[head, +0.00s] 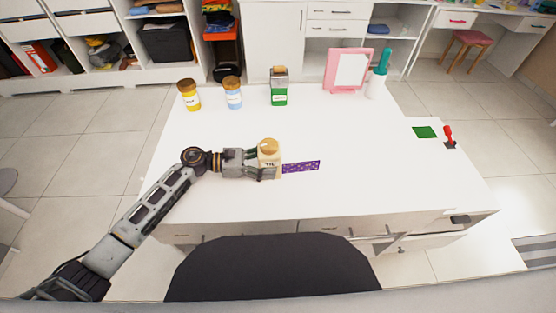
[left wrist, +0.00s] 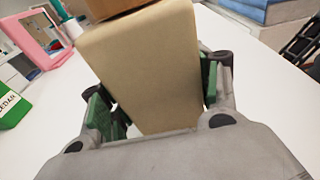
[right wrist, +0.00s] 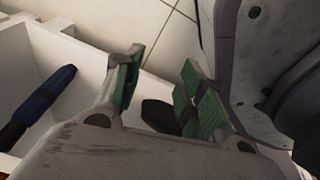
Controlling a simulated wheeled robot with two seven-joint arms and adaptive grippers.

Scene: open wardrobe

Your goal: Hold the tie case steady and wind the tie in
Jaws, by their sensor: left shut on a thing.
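The tie case (head: 268,160) is a cream box with a tan round top, upright on the white table. A purple patterned tie (head: 301,167) sticks out from its right side and lies flat on the table. My left gripper (head: 266,163) is shut on the case, with a finger on each side. In the left wrist view the case (left wrist: 150,70) stands between the green finger pads. My right gripper (right wrist: 160,95) shows only in the right wrist view. Its fingers are apart with nothing between them, over an open drawer area.
Yellow (head: 189,95), blue (head: 233,93) and green (head: 279,88) containers stand along the back of the table. A pink frame (head: 346,71) and a teal-topped bottle (head: 378,74) are at the back right. A green pad (head: 425,132) and red-handled item (head: 450,137) lie right. The table's front right is clear.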

